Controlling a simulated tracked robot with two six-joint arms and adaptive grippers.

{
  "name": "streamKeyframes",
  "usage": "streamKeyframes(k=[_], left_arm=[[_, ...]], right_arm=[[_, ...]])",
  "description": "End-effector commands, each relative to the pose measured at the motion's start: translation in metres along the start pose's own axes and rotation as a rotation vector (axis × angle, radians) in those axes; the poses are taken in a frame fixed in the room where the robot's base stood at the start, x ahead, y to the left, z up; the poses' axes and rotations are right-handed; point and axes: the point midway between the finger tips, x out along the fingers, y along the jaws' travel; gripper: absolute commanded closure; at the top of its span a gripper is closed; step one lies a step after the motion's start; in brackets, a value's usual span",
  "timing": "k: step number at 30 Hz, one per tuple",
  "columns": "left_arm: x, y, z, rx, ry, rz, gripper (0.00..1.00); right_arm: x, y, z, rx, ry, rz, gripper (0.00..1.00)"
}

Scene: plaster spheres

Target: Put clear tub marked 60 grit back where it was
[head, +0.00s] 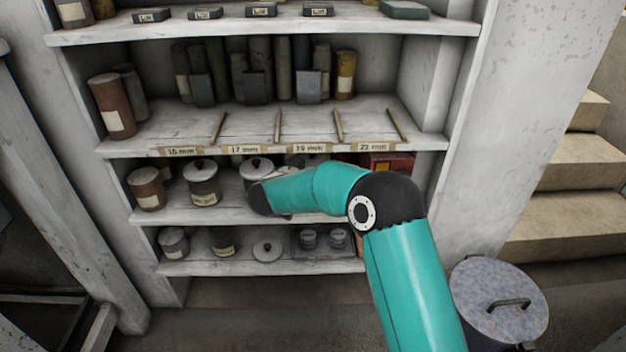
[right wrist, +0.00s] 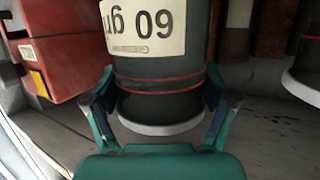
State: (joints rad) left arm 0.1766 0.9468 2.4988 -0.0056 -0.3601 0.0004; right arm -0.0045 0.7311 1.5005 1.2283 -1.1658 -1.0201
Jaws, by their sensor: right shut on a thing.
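The tub marked 60 grit (right wrist: 160,82) shows in the right wrist view. It looks dark, with a cream label whose print appears upside down, red lines around it and a pale rim at the picture's lower end. My right gripper (right wrist: 162,108) is shut on the tub, with one finger on each side. In the head view my right arm reaches to the shelf below the row of size labels, and its forearm and wrist hide the gripper and the tub. Whether the tub touches the shelf is not clear. My left gripper is in neither view.
A red box (right wrist: 62,50) stands close beside the tub in the wrist view. Lidded pots (head: 203,185) and a brown jar (head: 147,188) share the shelf (head: 215,213). Another shelf is above. A lidded bin (head: 490,285) stands on the floor at right.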

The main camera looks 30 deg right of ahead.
Motion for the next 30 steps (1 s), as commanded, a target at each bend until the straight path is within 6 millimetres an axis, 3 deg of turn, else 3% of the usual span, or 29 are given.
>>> streamKeyframes(k=[7, 13, 24, 25, 27, 30], left_arm=[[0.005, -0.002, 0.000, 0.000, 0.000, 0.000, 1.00], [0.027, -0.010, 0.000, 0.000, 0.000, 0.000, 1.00], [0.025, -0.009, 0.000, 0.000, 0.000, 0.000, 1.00], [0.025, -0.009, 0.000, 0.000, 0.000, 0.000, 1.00], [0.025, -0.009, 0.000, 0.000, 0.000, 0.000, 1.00], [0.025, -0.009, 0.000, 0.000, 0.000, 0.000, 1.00]], right_arm=[[0.017, 0.001, -0.004, 0.002, 0.002, 0.001, 0.63], [0.024, 0.000, 0.029, -0.001, 0.000, -0.001, 0.63], [0.025, -0.001, 0.030, -0.001, 0.000, -0.001, 0.63], [0.025, -0.001, 0.031, -0.001, -0.001, -0.001, 0.13], [0.025, -0.001, 0.031, -0.001, -0.001, -0.001, 0.02], [0.025, -0.001, 0.031, -0.001, -0.001, -0.001, 0.00]])
